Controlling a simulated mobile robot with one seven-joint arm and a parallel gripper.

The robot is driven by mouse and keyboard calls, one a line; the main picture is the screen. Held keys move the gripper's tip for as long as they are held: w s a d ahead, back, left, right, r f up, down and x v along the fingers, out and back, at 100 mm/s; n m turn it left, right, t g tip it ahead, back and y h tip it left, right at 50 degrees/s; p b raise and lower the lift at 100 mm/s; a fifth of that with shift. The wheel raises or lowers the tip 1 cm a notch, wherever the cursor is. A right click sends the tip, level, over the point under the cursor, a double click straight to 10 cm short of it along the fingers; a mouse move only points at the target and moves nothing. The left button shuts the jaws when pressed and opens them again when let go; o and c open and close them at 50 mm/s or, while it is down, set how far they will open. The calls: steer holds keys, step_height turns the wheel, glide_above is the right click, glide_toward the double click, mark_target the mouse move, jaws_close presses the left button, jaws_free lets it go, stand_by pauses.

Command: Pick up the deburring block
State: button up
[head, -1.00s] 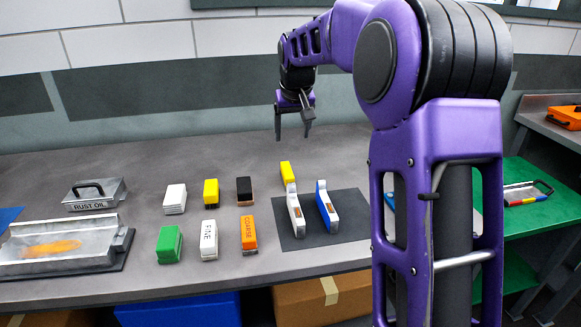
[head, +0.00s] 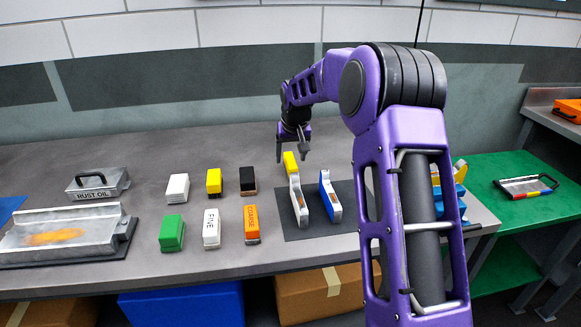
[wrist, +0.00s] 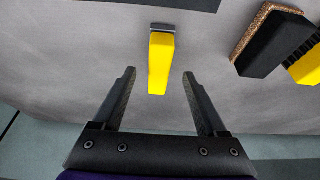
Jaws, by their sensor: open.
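A yellow block (head: 290,164) with a grey metal end stands alone at the back of the grey workbench, behind a dark mat; it looks like the deburring block, though I see no label. In the wrist view this yellow block (wrist: 161,64) lies ahead of and between my two fingers, apart from both. My gripper (head: 293,157) points down and is open and empty, just above and behind the block. Its fingers also show in the wrist view (wrist: 160,85). In the head view the block's lower part is partly hidden by a white-and-grey tool.
White (head: 177,187), yellow (head: 214,181) and black (head: 247,180) blocks stand left, with green (head: 171,233), FINE (head: 211,230) and COARSE (head: 251,224) blocks before them. Grey (head: 298,203) and blue (head: 330,198) tools stand on the mat (head: 352,216). A RUST OIL tin (head: 97,187) is far left.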

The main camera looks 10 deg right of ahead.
mark_target(291, 160)
steer(key=x, duration=0.3)
steer(key=shift+w+f, duration=0.2)
steer(key=shift+w, duration=0.1)
steer(key=shift+f, duration=0.25)
stand_by(0.4)
jaws_close()
